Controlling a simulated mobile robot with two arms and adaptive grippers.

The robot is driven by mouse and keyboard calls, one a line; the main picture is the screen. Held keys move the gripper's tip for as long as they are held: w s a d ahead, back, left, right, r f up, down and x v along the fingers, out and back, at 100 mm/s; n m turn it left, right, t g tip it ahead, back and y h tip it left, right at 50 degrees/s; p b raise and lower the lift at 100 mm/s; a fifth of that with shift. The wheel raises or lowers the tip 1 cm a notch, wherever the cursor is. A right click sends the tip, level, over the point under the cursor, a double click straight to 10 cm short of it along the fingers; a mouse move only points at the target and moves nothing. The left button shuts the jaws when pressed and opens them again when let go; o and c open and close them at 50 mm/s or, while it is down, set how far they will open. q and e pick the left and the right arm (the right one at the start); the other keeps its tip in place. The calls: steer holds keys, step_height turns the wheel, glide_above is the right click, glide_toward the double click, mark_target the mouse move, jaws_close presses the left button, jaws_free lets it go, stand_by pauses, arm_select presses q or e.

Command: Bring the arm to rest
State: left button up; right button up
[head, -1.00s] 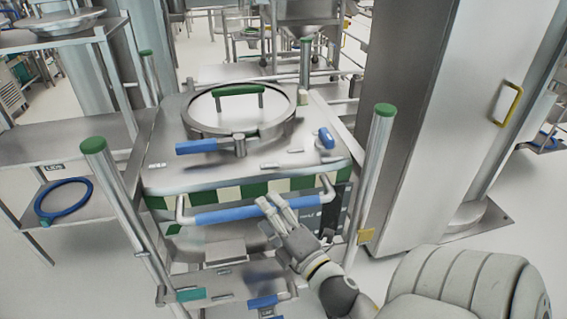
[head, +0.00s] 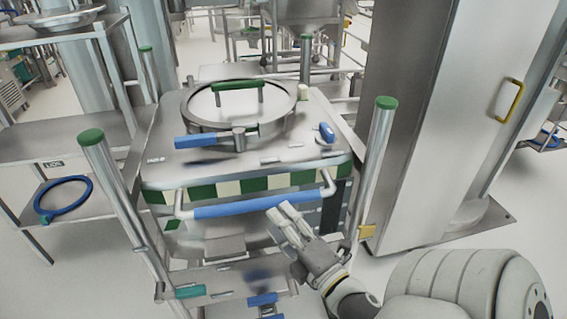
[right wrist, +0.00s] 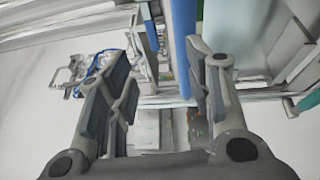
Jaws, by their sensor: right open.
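My right gripper (head: 287,222) is in front of the steel bin, below and near the right half of its blue handle bar (head: 245,206). In the right wrist view its two fingers (right wrist: 160,90) stand apart with nothing held between them. The blue bar also shows in the right wrist view (right wrist: 183,50), running upright in the picture behind the fingers. The steel bin (head: 300,155) has a round lid (head: 200,106) with a green handle and a green and white checked band on its front. My left gripper does not show in the head view.
Posts with green caps (head: 377,140) stand at the corners of the bin's frame. A tall steel cabinet (head: 440,120) with a yellow handle is on the right. A steel shelf (head: 70,140) with a blue ring (head: 63,199) is on the left. Open floor lies at lower right.

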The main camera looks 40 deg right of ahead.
stand_by(0.6)
steer(key=s+a+f+m+g+y, duration=0.1)
steer(key=a+f+m+g, duration=0.15)
steer(key=f, duration=1.05)
steer(key=s+a+f+m+g, duration=0.1)
steer(key=s+f+m+g, duration=0.15)
steer(key=f, duration=1.05)
steer(key=s+a+f+m+g+y, duration=0.1)
steer(key=a+f+m+g, duration=0.15)
steer(key=f, duration=1.05)
steer(key=s+a+f+m+g, duration=0.1)
steer(key=s+f+m+g, duration=0.2)
steer(key=s+f, duration=0.7)
steer(key=s+a+f+m+g+y, duration=0.1)
steer(key=s+a+f+m+g, duration=0.1)
steer(key=s+f+m+g, duration=0.2)
steer(key=s+f+g, duration=0.3)
steer(key=s+f, duration=0.4)
steer(key=s, duration=0.4)
steer(key=shift+a+f, duration=0.15)
steer(key=shift+f, duration=0.05)
